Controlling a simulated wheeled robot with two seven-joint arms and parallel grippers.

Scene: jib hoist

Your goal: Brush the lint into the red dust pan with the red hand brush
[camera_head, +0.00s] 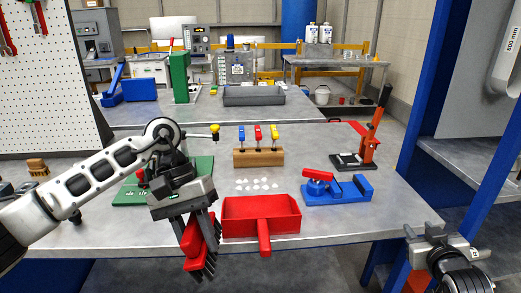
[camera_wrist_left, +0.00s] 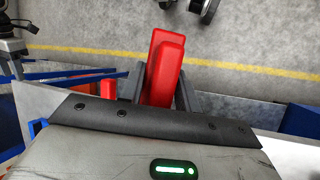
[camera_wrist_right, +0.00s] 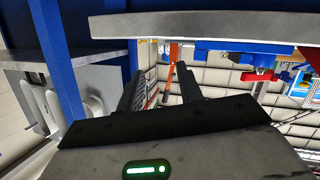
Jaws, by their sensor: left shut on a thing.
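The red hand brush (camera_head: 190,238) is held in my left gripper (camera_head: 203,232), with its dark bristles pointing down, at the table's front edge, left of the pan. In the left wrist view the red brush (camera_wrist_left: 166,65) sits between the two fingers. The red dust pan (camera_head: 285,222) lies at the table's front edge, its handle pointing toward me. The lint (camera_head: 257,185) is several small white pieces on the table just behind the pan. My right gripper (camera_wrist_right: 160,78) is open and empty, low and right of the table.
A wooden block with screwdrivers (camera_head: 258,157) stands behind the lint. A blue vise-like fixture (camera_head: 340,190) with a red top is right of the pan. A green mat (camera_head: 135,193) lies left under my left arm. A blue post (camera_head: 415,100) rises at right.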

